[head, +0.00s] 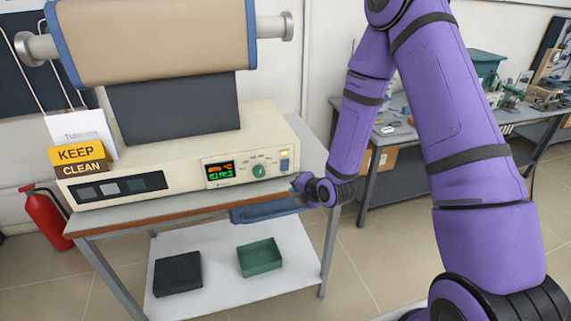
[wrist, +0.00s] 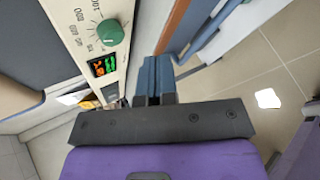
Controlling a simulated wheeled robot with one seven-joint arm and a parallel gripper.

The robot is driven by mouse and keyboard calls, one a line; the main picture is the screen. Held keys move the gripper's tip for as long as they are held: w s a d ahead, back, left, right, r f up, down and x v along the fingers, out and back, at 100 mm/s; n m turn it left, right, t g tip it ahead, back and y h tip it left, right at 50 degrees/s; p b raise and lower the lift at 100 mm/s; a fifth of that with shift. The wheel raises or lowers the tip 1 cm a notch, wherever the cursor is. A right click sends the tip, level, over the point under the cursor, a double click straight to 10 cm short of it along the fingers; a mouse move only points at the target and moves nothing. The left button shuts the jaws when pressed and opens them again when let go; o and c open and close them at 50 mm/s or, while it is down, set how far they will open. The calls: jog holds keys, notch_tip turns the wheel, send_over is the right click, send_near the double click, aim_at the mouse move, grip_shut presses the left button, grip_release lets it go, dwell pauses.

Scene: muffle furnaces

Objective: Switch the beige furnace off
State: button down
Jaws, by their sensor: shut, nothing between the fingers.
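The beige furnace (head: 130,185) stands on a table, with a beige, blue-edged cylinder (head: 150,40) above its base. Its front panel has a lit red and green display (head: 221,171), a green knob (head: 259,172) and a small switch (head: 285,160) at the right end. In the wrist view the knob (wrist: 110,32) and lit display (wrist: 103,66) show; the switch is not seen there. My gripper (head: 298,187) is shut and empty, just right of and below the switch in the head view. Its closed fingers also show in the wrist view (wrist: 153,78). Contact with the panel cannot be told.
Signs reading KEEP CLEAN (head: 80,160) stand on the furnace's left end. A lower shelf (head: 215,285) holds a black block (head: 178,273) and a green tray (head: 259,257). A red extinguisher (head: 46,218) stands left. A cluttered workbench (head: 400,140) is behind my arm.

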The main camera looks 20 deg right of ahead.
send_near(288, 170)
jog(key=shift+w+a+f, duration=0.35)
jog(key=shift+w+a, duration=0.15)
jog(key=shift+a, duration=0.25)
jog(key=shift+w+a+f, duration=0.35)
jog(key=shift+w+a, duration=0.15)
jog(key=shift+a, duration=0.25)
jog(key=shift+w+a+f, duration=0.3)
jog(key=shift+w+a, duration=0.2)
jog(key=shift+a, duration=0.3)
jog(key=shift+w, duration=0.1)
dwell(0.5)
jog(key=shift+w+r, duration=0.1)
jog(key=shift+w, duration=0.2)
jog(key=shift+w, duration=0.3)
dwell(0.6)
jog(key=shift+s, duration=0.1)
jog(key=shift+s, duration=0.65)
jog(key=shift+s+f, duration=0.2)
jog(key=shift+s, duration=1)
jog(key=shift+s+f, duration=0.15)
jog(key=shift+s, duration=1.1)
